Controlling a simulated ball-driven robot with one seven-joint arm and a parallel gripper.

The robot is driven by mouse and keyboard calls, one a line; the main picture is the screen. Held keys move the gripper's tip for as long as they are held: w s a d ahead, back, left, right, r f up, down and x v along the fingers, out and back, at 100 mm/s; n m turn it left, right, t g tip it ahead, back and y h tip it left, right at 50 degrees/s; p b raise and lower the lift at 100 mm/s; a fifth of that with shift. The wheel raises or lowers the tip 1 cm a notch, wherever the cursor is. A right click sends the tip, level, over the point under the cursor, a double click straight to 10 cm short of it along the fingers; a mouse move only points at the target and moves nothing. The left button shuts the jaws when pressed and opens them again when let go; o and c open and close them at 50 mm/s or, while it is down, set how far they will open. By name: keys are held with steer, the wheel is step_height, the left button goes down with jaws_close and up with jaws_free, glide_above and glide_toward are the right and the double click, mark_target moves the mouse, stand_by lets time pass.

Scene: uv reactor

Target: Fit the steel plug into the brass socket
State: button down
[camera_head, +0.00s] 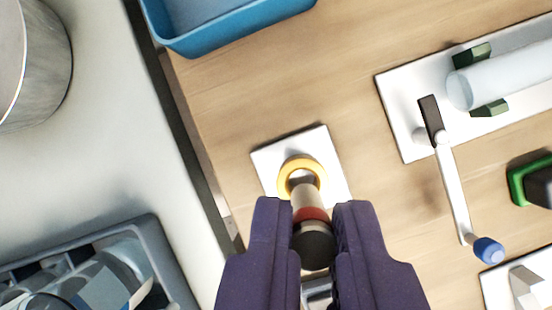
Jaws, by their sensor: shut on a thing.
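My gripper (314,222) comes in from the bottom with two dark purple fingers. It is shut on the steel plug (309,202), which has a dark end between the fingers, a red band and a pale metal shaft pointing up the picture. The brass socket (300,165) is a yellow ring on a white square plate (336,163) on the wooden table. The plug's far end overlaps the ring's lower edge in the picture. I cannot tell whether the tip is inside the ring or above it.
A blue bin (225,30) stands at the top. At right, a white board (395,105) carries a pale cylinder (500,78) and a crank with a blue knob (488,250). A green-rimmed item (517,186) sits at the right edge. A grey crate (165,240) and metal pot (45,70) are left.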

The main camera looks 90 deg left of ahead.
mark_target(305, 219)
step_height(305, 219, down, 6)
steer(key=shift+r+b, duration=0.15)
steer(key=shift+b, duration=0.8)
steer(key=c, duration=1.1)
jaws_free()
steer(key=shift+c, duration=0.2)
steer(key=p+v, duration=0.5)
steer(key=v, duration=0.7)
steer(key=shift+p, duration=0.35)
steer(key=shift+a, duration=0.1)
